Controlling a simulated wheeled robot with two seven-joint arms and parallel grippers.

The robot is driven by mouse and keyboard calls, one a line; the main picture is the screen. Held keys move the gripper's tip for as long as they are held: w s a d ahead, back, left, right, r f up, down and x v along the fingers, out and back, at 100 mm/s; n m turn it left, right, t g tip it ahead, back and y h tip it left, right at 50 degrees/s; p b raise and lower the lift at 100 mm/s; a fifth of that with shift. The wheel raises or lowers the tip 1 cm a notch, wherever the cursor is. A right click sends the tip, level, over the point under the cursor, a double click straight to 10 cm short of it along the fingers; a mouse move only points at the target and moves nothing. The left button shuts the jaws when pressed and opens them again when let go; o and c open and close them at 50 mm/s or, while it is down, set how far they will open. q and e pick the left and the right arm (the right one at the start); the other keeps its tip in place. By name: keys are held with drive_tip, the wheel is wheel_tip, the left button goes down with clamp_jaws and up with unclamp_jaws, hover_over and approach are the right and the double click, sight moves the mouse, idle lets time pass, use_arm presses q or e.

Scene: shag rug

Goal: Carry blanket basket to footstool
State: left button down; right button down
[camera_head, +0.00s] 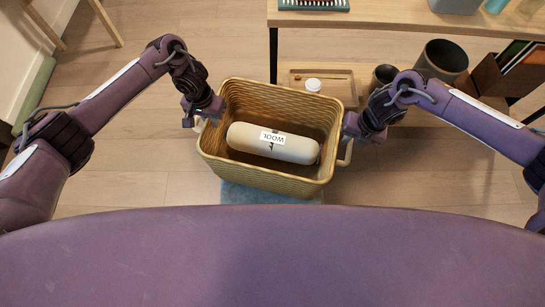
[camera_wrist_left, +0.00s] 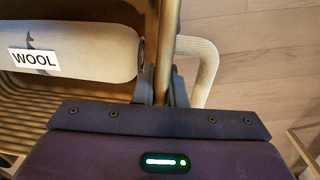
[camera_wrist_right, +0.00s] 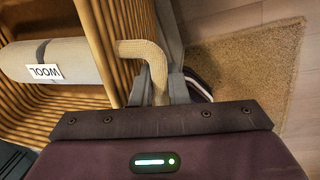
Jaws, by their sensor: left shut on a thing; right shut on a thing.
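The blanket basket (camera_head: 270,92) is a golden-brown, ribbed, open-topped basket in the middle of the head view. A pale roll (camera_head: 250,143) labelled WOOL lies inside it; the roll also shows in the left wrist view (camera_wrist_left: 85,45) and the right wrist view (camera_wrist_right: 75,58). My left gripper (camera_head: 205,112) is shut on the basket at its left side, by a pale handle (camera_wrist_left: 205,60). My right gripper (camera_head: 352,128) is shut on the basket's right handle (camera_wrist_right: 150,55). I cannot identify the footstool for certain; a blue-grey surface (camera_head: 262,194) shows partly below the basket.
A wooden shelf unit (camera_head: 380,15) stands behind, at the upper right. Its lower level holds a tray (camera_head: 335,85), a dark pot (camera_head: 442,60) and a brown box (camera_head: 505,78). A tan shaggy mat (camera_wrist_right: 245,75) lies beyond the right gripper. Bare wood floor (camera_head: 130,185) is at the left.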

use_arm(q)
drive_tip(key=c, duration=1.9)
unclamp_jaws()
drive_tip(key=shift+f, duration=0.2)
use_arm(e)
drive_tip(key=c, duration=1.8)
unclamp_jaws()
drive_tip(key=shift+d+f, duration=0.1)
drive_tip(key=shift+f, duration=0.15)
use_arm(q)
drive_tip(key=o, duration=0.4)
drive_tip(key=shift+r, duration=0.1)
use_arm(e)
drive_tip(key=o, duration=0.4)
drive_tip(key=shift+r, duration=0.1)
use_arm(q)
drive_tip(key=r, duration=1.2)
drive_tip(key=shift+a, duration=0.3)
use_arm(e)
wheel_tip(320, 180, up, 12)
drive_tip(key=d, duration=0.2)
drive_tip(key=shift+s, duration=0.35)
